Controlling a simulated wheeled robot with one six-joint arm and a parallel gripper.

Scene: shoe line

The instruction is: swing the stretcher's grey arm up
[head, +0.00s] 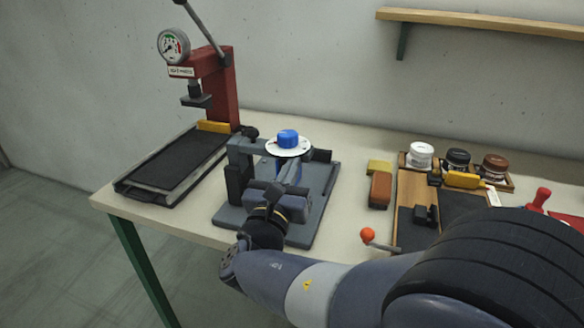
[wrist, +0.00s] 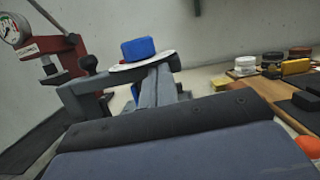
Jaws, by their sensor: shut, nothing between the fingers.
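The stretcher stands on the table on a dark grey base plate (head: 309,217). It has a blue knob (head: 288,138) on a white dial (head: 289,149), also visible in the wrist view (wrist: 138,49). Its dark grey arm (head: 241,148) appears as a bar at the left, below the dial, in the wrist view (wrist: 92,87). My gripper (head: 292,168) is shut and empty, reaching over the base plate with its fingers just below the dial. In the wrist view the fingers (wrist: 158,80) sit close to the bar; whether they touch it cannot be told. My gripper hides part of the stretcher.
A red press with a gauge (head: 217,88) and a black tray (head: 178,161) stand at the left. At the right are jars (head: 457,160), a yellow-handled tool (head: 462,180), a brown block (head: 380,190) and an orange ball-ended lever (head: 367,235). A wall shelf (head: 480,24) is above.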

